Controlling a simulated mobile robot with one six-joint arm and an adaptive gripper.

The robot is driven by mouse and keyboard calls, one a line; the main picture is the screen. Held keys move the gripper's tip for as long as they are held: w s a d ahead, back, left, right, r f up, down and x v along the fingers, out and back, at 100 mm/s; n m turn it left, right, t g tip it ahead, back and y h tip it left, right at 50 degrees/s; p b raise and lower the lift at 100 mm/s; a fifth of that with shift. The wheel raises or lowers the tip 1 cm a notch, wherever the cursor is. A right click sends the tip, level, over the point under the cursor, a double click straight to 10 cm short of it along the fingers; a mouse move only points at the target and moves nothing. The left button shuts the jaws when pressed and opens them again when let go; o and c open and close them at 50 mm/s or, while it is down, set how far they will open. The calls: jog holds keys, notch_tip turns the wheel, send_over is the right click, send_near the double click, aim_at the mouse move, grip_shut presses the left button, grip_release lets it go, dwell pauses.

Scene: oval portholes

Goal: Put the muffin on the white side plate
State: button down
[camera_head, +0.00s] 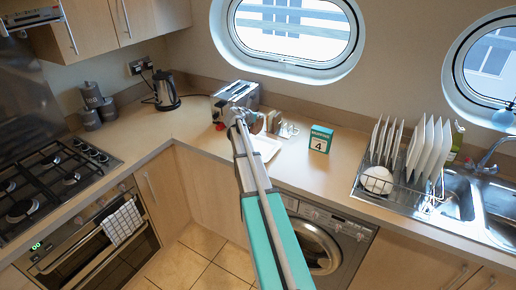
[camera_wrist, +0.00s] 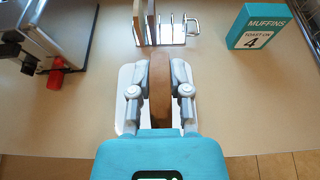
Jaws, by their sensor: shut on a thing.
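My gripper (camera_wrist: 159,88) is shut on the muffin (camera_wrist: 160,95), a brown piece held on edge between the two grey fingers. The white side plate (camera_wrist: 126,78) lies on the worktop behind and below the fingers in the wrist view. Its rim shows on both sides of them. In the head view my gripper (camera_head: 244,119) is over the back left of the plate (camera_head: 267,147), in front of the toaster. The muffin and gripper hide the middle of the plate. I cannot tell whether the muffin touches it.
A toaster (camera_head: 237,94) with a red knob (camera_wrist: 56,78) stands to the left. A toast rack (camera_wrist: 176,38) holding slices is just beyond the plate. A teal muffin box (camera_head: 320,138) stands to the right. The worktop between box and dish rack (camera_head: 385,185) is clear.

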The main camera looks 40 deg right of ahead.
aim_at(258, 123)
jog(key=s+a, duration=0.2)
jog(key=s, duration=0.1)
jog(key=s+a, duration=0.3)
jog(key=shift+s+a, duration=0.15)
jog(key=shift+a, duration=0.1)
jog(key=shift+d+f, duration=0.1)
jog(key=w+d+f+b, duration=0.1)
jog(key=w+d, duration=0.1)
jog(key=w+d+f+b, duration=0.2)
jog(key=w, duration=0.1)
jog(key=w+d+f+b, duration=0.1)
jog(key=w+d, duration=0.1)
jog(key=shift+w+d+f+b, duration=0.2)
jog(key=shift+f+b, duration=0.1)
jog(key=shift+b, duration=0.1)
jog(key=f+b, duration=0.1)
jog(key=w+d+f+b, duration=0.1)
jog(key=f+b, duration=0.1)
jog(key=w+d+f+b, duration=0.1)
jog(key=shift+w+d+f, duration=0.15)
jog(key=shift+w, duration=0.05)
jog(key=shift+w+d+f+b, duration=0.15)
jog(key=shift+f+b, duration=0.85)
jog(key=shift+b, duration=0.1)
jog(key=shift+w+d+f+b, duration=0.15)
jog(key=shift+f+b, duration=0.85)
jog(key=shift+b, duration=0.1)
